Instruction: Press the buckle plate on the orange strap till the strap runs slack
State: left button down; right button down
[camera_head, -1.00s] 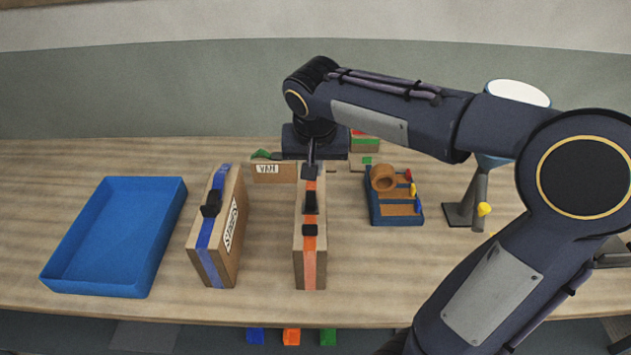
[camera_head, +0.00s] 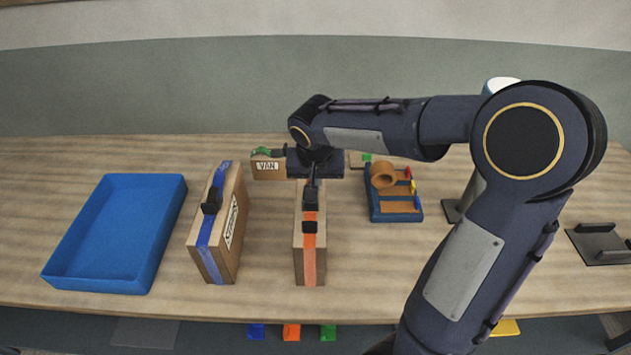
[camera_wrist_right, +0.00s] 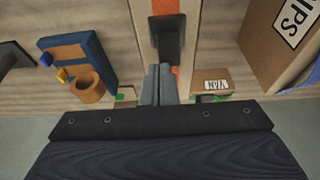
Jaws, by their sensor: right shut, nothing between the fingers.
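A wooden case or mould (camera_head: 299,255) stands upright at mid table with an orange strap (camera_head: 310,265) around it. Two black parts sit on the strap: a front one (camera_head: 310,228), and a longer one behind it (camera_head: 311,200). I cannot tell which is the buckle plate. My right gripper (camera_head: 311,184) points down over the far end of the case, shut and empty. In the right wrist view its fingertips (camera_wrist_right: 158,72) are close to a black buckle part (camera_wrist_right: 167,38); contact is unclear. I cannot tell whether the strap is taut. My left gripper is not in view.
A similar case with a blue strap (camera_head: 206,236) stands to the left, beside an empty blue tray (camera_head: 153,270). A small blue rack (camera_head: 396,217) with a tan roll (camera_head: 383,175) stands right. A box marked VAN (camera_head: 268,168) is behind. The front strip of table is clear.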

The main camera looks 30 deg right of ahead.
jog(key=shift+w+d+f, duration=0.1)
jog(key=shift+w+f, duration=0.05)
jog(key=shift+f, duration=0.2)
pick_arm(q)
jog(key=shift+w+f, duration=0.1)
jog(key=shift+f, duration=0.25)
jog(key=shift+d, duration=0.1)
pick_arm(e)
jog(key=shift+s+a+r, duration=0.35)
jog(key=shift+s+a, duration=0.05)
jog(key=shift+s, duration=0.2)
